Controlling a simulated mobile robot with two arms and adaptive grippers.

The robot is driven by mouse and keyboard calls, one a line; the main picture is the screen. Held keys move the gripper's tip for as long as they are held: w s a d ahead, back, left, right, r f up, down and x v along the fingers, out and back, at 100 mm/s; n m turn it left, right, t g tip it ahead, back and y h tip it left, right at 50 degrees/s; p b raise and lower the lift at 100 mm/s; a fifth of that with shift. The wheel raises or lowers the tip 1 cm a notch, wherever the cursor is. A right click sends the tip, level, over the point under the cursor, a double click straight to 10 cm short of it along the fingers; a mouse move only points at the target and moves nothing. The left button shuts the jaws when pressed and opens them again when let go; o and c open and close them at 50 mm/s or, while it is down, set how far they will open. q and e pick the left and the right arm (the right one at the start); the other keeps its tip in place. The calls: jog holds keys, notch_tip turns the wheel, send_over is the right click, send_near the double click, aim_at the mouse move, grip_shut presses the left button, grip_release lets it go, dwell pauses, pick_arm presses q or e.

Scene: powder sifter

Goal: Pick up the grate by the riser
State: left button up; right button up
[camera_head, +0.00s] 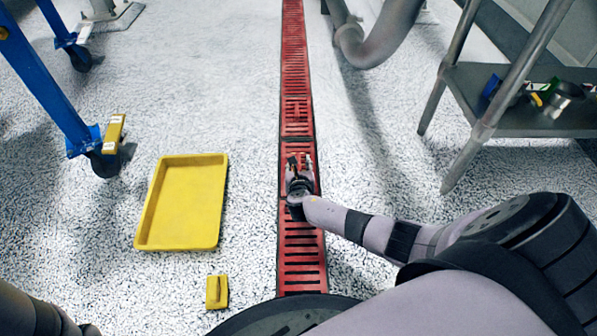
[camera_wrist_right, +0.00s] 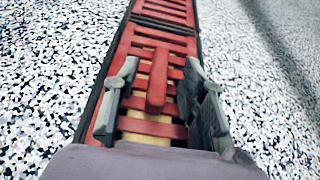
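The red slatted grate (camera_head: 303,240) lies in a long line of red grates set in a floor channel. In the right wrist view, the grate (camera_wrist_right: 122,45) has a raised red riser (camera_wrist_right: 157,82) standing up from its slats. My right gripper (camera_head: 299,160) is over the grate line in the head view. In the right wrist view, my right gripper (camera_wrist_right: 161,75) is open, with one finger on each side of the riser. Gaps show between the riser and both fingers. My left gripper is not in view.
A yellow tray (camera_head: 183,240) and a small yellow block (camera_head: 217,292) lie on the speckled floor left of the grate. A blue wheeled frame (camera_head: 45,75) stands at upper left. A metal table (camera_head: 470,85) stands at upper right, with a grey pipe (camera_head: 385,40) nearby.

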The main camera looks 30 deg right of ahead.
grip_shut()
dwell(0.5)
dwell(0.3)
